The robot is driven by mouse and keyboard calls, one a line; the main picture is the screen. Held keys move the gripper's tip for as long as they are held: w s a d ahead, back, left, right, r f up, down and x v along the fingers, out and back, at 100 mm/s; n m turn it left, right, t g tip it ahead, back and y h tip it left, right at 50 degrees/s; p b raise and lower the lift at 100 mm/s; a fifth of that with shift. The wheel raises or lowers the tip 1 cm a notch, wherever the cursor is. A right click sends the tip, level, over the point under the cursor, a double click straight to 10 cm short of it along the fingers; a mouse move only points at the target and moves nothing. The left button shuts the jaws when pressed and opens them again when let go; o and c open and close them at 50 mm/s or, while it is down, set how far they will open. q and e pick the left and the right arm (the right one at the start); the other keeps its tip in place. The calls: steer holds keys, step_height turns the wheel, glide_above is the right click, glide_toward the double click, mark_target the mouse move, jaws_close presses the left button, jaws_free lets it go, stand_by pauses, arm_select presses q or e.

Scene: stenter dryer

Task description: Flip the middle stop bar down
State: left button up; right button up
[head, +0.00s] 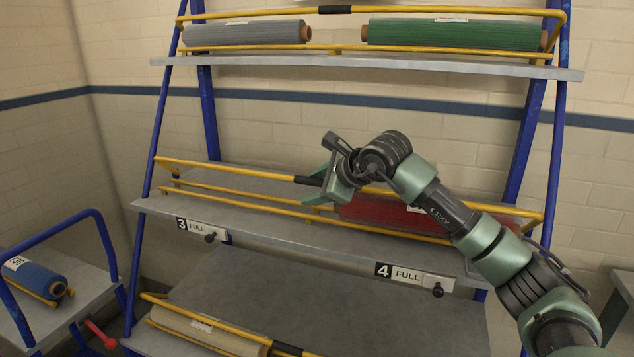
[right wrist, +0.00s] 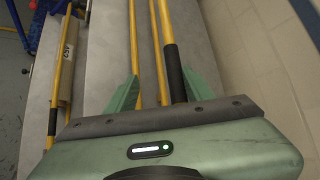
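The middle stop bar (head: 235,170) is a yellow bar along the front of the middle shelf (head: 255,225). It stands raised above a lower fixed yellow rail (head: 250,203). Its black grip (head: 308,181) is at mid-length, and my right gripper (head: 322,178) is at it. In the right wrist view the black grip (right wrist: 174,75) lies between the two green fingers, close to the right one. The fingers are spread, with a wide gap to the left finger; contact cannot be told. My right forearm hides part of the bar's right half. My left gripper is not in view.
A red roll (head: 385,212) lies on the middle shelf, partly behind my arm. The top shelf (head: 350,66) holds a grey roll (head: 247,33) and a green roll (head: 450,35). A beige roll (head: 205,333) lies on the lower shelf. A cart with a blue roll (head: 38,278) stands left.

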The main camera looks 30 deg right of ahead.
steer(key=shift+s+f, duration=0.1)
steer(key=shift+f, duration=0.1)
steer(key=v, duration=0.7)
steer(key=shift+s+r, duration=0.2)
steer(key=shift+r, duration=0.25)
